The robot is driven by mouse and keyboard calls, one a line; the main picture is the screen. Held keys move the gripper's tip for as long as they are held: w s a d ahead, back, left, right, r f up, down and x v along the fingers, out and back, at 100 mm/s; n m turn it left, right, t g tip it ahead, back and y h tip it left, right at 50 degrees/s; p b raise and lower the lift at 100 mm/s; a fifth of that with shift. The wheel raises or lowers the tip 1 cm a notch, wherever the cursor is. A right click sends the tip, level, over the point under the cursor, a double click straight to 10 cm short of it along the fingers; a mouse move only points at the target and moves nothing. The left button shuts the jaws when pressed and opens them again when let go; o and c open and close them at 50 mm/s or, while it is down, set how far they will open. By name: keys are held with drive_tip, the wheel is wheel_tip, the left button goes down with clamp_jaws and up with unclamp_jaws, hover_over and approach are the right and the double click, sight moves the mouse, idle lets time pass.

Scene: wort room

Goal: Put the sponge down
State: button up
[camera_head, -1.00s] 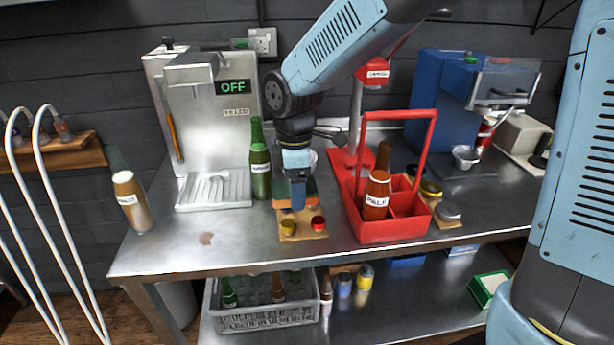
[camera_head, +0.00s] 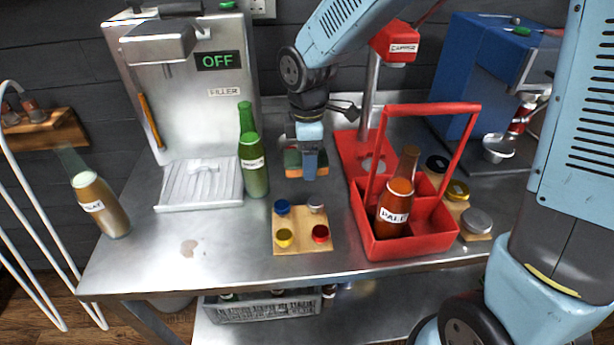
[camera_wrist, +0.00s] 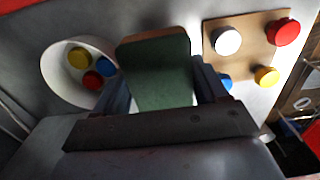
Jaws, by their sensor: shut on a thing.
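The sponge (camera_head: 292,160), green with an orange-brown layer, is between the fingers of my gripper (camera_head: 309,172), which is shut on it. In the wrist view the sponge (camera_wrist: 155,78) shows its green face, with a finger on each side. In the head view my gripper is over the steel table (camera_head: 240,235), behind the board of caps and right of the green bottle. Whether the sponge touches the table I cannot tell.
A wooden board (camera_head: 290,230) holds coloured caps. A white bowl (camera_wrist: 55,82) with caps is near my gripper. The green bottle (camera_head: 252,170), filler machine (camera_head: 190,90) and red carrier (camera_head: 410,245) with a brown bottle stand around. The table's front left is mostly clear.

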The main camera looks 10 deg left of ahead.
sight(306, 187)
drive_tip(key=shift+s+a+f, duration=0.1)
drive_tip(key=shift+s+f, duration=0.05)
drive_tip(key=shift+f, duration=2.7)
drive_tip(key=shift+f, duration=0.1)
drive_tip(key=o, duration=0.7)
drive_tip(key=shift+o, duration=0.2)
wheel_tip(306, 187, up, 12)
drive_tip(key=shift+r, duration=0.1)
drive_tip(key=shift+s, duration=0.1)
